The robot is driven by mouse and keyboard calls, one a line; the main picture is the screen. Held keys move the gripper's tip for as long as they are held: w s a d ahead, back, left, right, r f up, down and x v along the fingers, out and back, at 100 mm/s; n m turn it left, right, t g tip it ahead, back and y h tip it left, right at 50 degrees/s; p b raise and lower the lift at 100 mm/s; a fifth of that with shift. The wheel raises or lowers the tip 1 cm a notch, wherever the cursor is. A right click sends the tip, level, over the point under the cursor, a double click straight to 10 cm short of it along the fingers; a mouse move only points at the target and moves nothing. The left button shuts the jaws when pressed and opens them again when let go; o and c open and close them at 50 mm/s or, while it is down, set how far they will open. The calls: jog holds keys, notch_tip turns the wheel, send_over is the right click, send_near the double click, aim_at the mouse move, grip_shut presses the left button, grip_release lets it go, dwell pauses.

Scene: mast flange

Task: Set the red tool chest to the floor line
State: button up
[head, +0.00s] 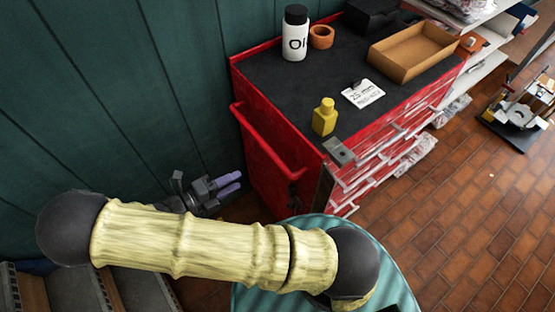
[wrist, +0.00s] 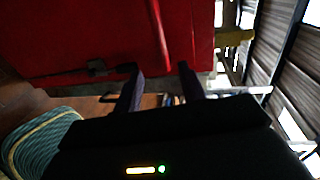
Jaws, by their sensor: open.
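The red tool chest (head: 262,160) stands against the dark green wall in the head view, with a black top, a push bar on its near side and several drawers facing right. Its red side panel (wrist: 80,35) fills the upper left of the wrist view. My gripper (head: 230,184) is open and empty, beside the chest's near side, low down under the push bar (head: 262,140). In the wrist view the two dark fingers (wrist: 160,85) point at the lower part of the red panel. I cannot tell whether they touch it. No floor line shows clearly in either view.
On the chest top are a white bottle (head: 295,34), an orange-brown pot (head: 321,37), a yellow bottle (head: 324,117), a white card (head: 363,94) and a cardboard tray (head: 413,52). Shelves stand behind it.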

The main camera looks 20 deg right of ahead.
aim_at(278, 161)
jog(key=p+x, duration=0.2)
jog(key=x, duration=1.4)
grip_shut()
